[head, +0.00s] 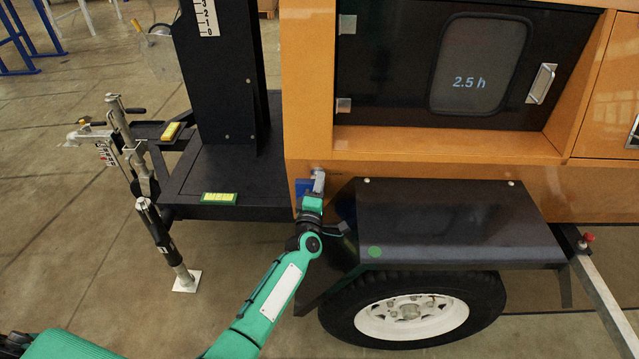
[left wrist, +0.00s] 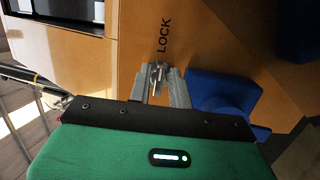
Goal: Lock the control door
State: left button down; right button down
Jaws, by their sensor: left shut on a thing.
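The control door (head: 400,65) is a black panel with a window reading "2.5 h" and a silver handle (head: 541,84). It appears closed in its orange frame. My left gripper (head: 318,181) is at the orange body below the door's left end. In the left wrist view, my left gripper (left wrist: 160,82) is shut on a small silver lock piece (left wrist: 156,72), just beside the printed word LOCK (left wrist: 164,36). The fingers hide part of this piece, so its exact turn cannot be told. My right gripper is not in view.
A blue part (left wrist: 225,92) sits close beside the left fingers. A black fender (head: 450,225) over a wheel (head: 412,314) juts out to the right of my left arm. A black mast (head: 222,80) stands to the left. Open floor lies at the lower left.

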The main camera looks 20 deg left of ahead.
pick_arm(q)
jog(key=shift+f, duration=0.1)
jog(key=c, duration=1.5)
grip_release()
jog(key=v, duration=1.4)
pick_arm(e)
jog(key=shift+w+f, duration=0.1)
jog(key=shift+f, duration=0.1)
pick_arm(q)
jog(key=shift+w, duration=0.1)
